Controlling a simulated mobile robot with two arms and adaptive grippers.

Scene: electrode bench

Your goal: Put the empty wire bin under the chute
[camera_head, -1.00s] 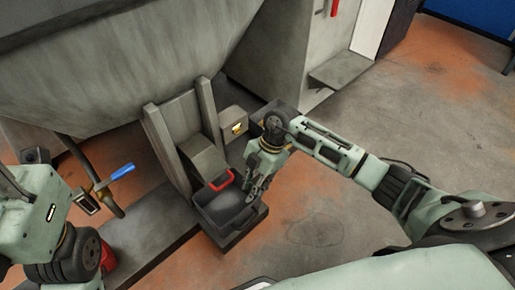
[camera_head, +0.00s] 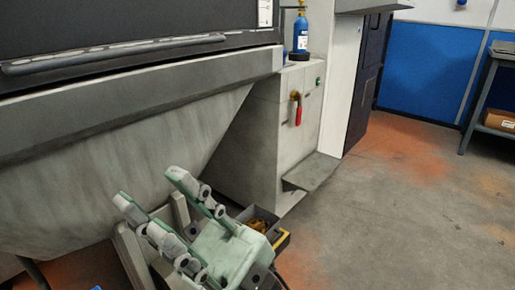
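My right gripper (camera_head: 147,185) is raised close to the camera at bottom centre, in front of the hopper's lower part. Its pale green fingers are spread apart with nothing visible between them. The grey hopper (camera_head: 120,175) slopes down across the left. Grey upright plates (camera_head: 130,255) of the chute show below it, partly behind the gripper. A dark grey bin (camera_head: 247,212) with brass-coloured contents (camera_head: 263,222) stands right behind the gripper, partly hidden by it. The empty bin with the red handle is outside the view. My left gripper is not in view.
A grey cabinet (camera_head: 265,135) with a red handle (camera_head: 298,112) and a low ledge (camera_head: 311,172) stands behind. A blue bottle (camera_head: 301,35) is on top. A bench (camera_head: 492,90) with a cardboard box (camera_head: 499,120) is far right. The floor (camera_head: 400,220) at right is clear.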

